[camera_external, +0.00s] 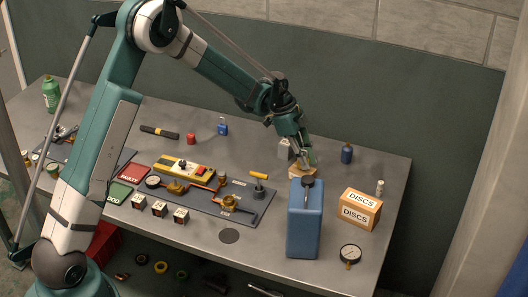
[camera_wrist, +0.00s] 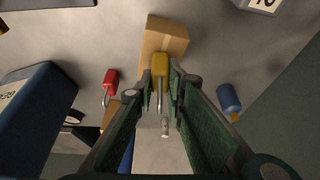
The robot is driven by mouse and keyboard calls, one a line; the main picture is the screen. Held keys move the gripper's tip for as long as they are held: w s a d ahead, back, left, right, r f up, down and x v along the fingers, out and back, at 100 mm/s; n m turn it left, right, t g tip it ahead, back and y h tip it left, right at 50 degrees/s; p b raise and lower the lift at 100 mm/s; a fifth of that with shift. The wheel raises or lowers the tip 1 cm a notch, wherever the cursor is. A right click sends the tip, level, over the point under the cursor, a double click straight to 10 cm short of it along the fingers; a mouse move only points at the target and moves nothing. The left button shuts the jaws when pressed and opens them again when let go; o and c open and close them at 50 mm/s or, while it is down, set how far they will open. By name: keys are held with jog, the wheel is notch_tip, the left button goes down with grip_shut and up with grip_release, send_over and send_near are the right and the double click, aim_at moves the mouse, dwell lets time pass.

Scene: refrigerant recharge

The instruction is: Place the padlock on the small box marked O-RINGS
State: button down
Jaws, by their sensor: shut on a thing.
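My gripper (camera_external: 308,160) reaches down behind the blue jug. In the wrist view its green fingers (camera_wrist: 160,95) are closed on the padlock (camera_wrist: 160,66), which has a yellow body and a long grey shackle. The padlock's body overlaps the near end of a small cardboard box (camera_wrist: 164,38); whether it touches the box I cannot tell. In the external view this box (camera_external: 301,173) sits under the gripper, partly hidden. No O-RINGS marking is readable on it. In the external view the held padlock is hard to make out.
The tall blue jug (camera_external: 304,222) stands close in front, also at left in the wrist view (camera_wrist: 30,115). A red padlock (camera_wrist: 110,78) lies between jug and box. A blue can (camera_external: 346,153), grey box (camera_external: 284,149), and DISCS box (camera_external: 360,209) stand around.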

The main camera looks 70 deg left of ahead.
jog(key=shift+f, duration=0.15)
jog(key=c, duration=2.4)
grip_release()
jog(key=shift+o, duration=0.2)
jog(key=v, duration=1.2)
jog(key=shift+r, duration=0.2)
